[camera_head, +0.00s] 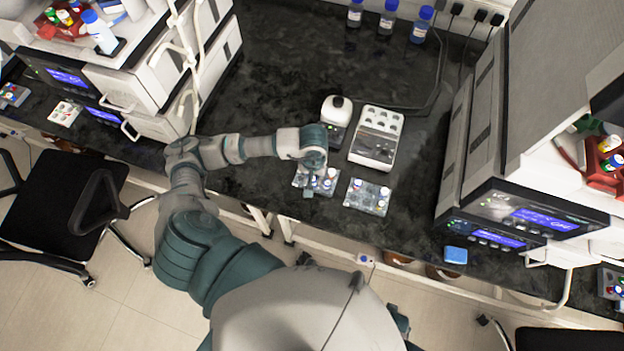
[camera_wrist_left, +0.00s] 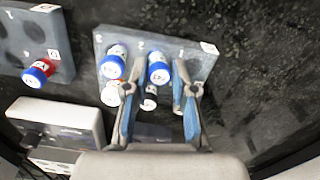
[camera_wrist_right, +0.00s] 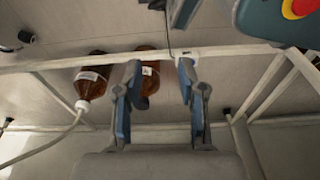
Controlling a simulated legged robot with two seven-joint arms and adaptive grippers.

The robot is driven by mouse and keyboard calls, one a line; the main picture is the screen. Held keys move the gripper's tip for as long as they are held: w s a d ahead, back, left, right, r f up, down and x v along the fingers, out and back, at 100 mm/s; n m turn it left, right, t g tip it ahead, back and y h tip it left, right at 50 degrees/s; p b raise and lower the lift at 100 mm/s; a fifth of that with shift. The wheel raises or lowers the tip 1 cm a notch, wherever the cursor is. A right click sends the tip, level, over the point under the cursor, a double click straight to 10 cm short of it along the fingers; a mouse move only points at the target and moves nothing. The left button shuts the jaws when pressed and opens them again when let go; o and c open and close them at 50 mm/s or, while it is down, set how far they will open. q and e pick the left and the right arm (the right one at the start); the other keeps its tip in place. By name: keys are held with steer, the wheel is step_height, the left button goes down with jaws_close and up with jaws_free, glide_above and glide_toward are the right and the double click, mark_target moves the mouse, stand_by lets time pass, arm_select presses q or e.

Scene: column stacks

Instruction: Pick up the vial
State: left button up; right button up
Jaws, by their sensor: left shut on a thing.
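My left gripper (camera_head: 309,188) reaches down over the left grey vial rack (camera_head: 299,182) near the counter's front edge. The exact contact is hard to see. A blue-capped vial (camera_wrist_left: 158,70) stands just beyond it, close to the fingertips. Another blue-capped vial (camera_wrist_left: 114,64) and a white-capped one (camera_wrist_left: 111,93) are left of the fingers. My right gripper (camera_wrist_right: 156,80) is open and empty, below counter level.
A second rack (camera_head: 352,204) with vials stands right of the first. A white device (camera_head: 378,139) and a smaller one (camera_head: 337,112) are behind. Large instruments (camera_head: 500,215) flank the counter. Brown bottles (camera_wrist_right: 92,75) lie beyond my right gripper, near a white frame.

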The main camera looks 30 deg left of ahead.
mark_target(314, 178)
arm_select(q)
steer(key=shift+s+d, duration=0.1)
steer(key=shift+d, duration=0.1)
steer(key=shift+c, duration=0.4)
steer(key=shift+d+r, duration=0.1)
steer(key=shift+d, duration=0.25)
jaws_close()
steer(key=shift+a, duration=0.4)
steer(key=shift+a+r, duration=0.1)
steer(key=shift+r, duration=0.05)
steer(key=shift+a+r, duration=0.1)
steer(key=shift+r, duration=0.2)
steer(key=r, duration=0.2)
steer(key=shift+d+r, duration=0.2)
steer(key=shift+r, duration=0.15)
steer(key=s+d+r, duration=0.1)
steer(key=s+d, duration=0.7)
steer(key=d, duration=0.6)
steer(key=shift+s+r+b, duration=0.15)
steer(key=shift+r+b, duration=0.05)
steer(key=shift+b, duration=0.25)
arm_select(e)
steer(key=shift+w+d+r, duration=0.5)
steer(key=shift+d+r, duration=0.35)
steer(key=shift+r, duration=0.05)
arm_select(q)
steer(key=shift+a, duration=0.1)
arm_select(e)
steer(key=shift+w, duration=0.15)
